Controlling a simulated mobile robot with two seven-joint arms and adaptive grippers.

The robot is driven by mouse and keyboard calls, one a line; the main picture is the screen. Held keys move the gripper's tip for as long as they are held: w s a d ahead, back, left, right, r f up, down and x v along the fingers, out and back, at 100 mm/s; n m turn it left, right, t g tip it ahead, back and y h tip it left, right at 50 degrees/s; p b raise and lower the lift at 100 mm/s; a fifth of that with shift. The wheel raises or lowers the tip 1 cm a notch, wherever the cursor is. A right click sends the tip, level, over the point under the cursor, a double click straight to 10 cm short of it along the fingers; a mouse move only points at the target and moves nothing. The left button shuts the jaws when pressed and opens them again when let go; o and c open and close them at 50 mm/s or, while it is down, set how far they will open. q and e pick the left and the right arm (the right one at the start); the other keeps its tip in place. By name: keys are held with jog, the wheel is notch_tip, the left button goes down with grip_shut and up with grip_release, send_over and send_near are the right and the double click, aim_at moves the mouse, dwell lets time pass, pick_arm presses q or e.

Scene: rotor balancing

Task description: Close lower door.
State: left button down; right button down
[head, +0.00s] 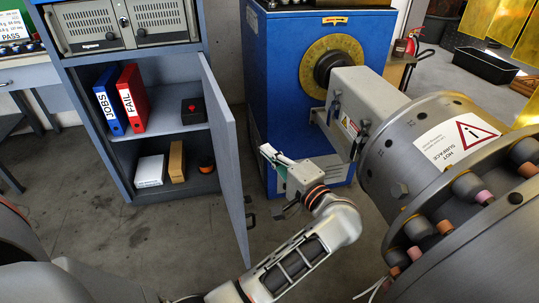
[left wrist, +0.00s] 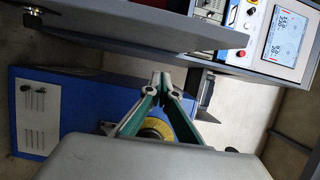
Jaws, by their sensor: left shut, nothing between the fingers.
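The lower door (head: 229,150) of the blue-grey cabinet (head: 122,57) stands wide open in the head view, hinged at the cabinet's right side and swung toward me. A dark handle (head: 249,212) shows near its free edge. My left gripper (head: 267,151) is shut and empty, just right of the door, apart from it in the picture. My right gripper is not in view.
The open shelves hold a blue binder (head: 109,101), a red binder (head: 132,98) and small boxes. A blue machine (head: 270,75) with a yellow dial (head: 314,55) stands behind my gripper. A large metal rotor housing (head: 425,120) fills the right. Floor left of the door is clear.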

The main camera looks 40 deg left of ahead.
aim_at(231, 166)
pick_arm(q)
jog(key=s+a, duration=0.1)
jog(key=a, duration=0.8)
